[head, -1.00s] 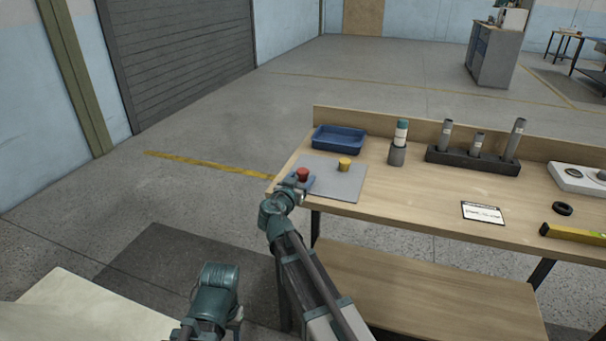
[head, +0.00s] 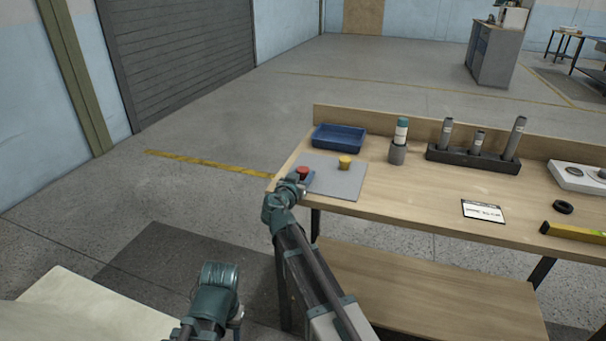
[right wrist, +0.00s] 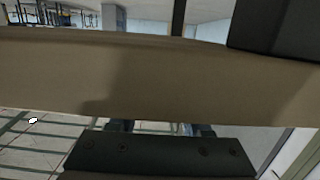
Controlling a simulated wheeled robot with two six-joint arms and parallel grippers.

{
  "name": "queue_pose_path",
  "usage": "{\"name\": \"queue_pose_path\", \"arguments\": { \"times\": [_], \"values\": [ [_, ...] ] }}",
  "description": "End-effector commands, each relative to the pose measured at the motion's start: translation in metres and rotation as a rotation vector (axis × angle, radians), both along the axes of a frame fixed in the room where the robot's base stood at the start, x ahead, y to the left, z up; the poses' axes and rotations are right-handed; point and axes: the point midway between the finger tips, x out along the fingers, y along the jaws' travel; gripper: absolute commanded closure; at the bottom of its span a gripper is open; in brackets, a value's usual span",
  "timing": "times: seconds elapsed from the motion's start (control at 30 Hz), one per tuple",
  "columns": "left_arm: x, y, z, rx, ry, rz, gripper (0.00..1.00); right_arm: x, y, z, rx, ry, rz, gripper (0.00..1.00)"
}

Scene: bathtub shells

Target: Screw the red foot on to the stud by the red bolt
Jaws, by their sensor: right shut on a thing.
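The red foot (head: 302,171) is at the left edge of a grey mat (head: 335,186) on the wooden bench. My right gripper (head: 303,180) is at the red foot, shut on it; the wrist hides its lower part, so I cannot tell whether it touches the mat. In the right wrist view my right gripper's fingers (right wrist: 157,127) show only in part, behind a wide brown band; the foot is hidden there. My left gripper is out of view. I cannot make out the stud or the red bolt.
A yellow foot (head: 345,162) stands on the mat. Behind are a blue tray (head: 338,139) and a grey cup with a teal-topped bottle (head: 400,134). A dark rack (head: 470,160) holds grey cylinders. A label card (head: 483,211) lies right. A cream surface (head: 70,306) is at lower left.

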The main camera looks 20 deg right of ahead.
Motion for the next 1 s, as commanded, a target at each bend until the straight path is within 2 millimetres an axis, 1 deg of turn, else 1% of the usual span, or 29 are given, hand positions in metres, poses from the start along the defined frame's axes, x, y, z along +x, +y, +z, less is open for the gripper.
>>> {"name": "queue_pose_path", "arguments": {
  "times": [0.17,0.27,0.5,0.57,0.9,1.0],
  "values": [
    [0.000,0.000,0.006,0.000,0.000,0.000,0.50,0.000,0.000,0.006,0.000,0.000,0.000,1.00],
    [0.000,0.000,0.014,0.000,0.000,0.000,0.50,0.000,0.000,0.014,0.000,0.000,0.000,1.00],
    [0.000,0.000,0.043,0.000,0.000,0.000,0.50,0.000,0.000,0.043,0.000,0.000,0.000,1.00],
    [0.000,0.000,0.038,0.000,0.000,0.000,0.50,-0.018,0.003,0.038,-0.001,0.000,0.001,1.00],
    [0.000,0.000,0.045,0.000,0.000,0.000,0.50,-0.101,0.024,0.045,0.000,0.000,0.002,1.00],
    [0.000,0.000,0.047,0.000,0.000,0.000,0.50,-0.121,0.030,0.047,0.000,0.000,0.003,1.00]
  ]
}}
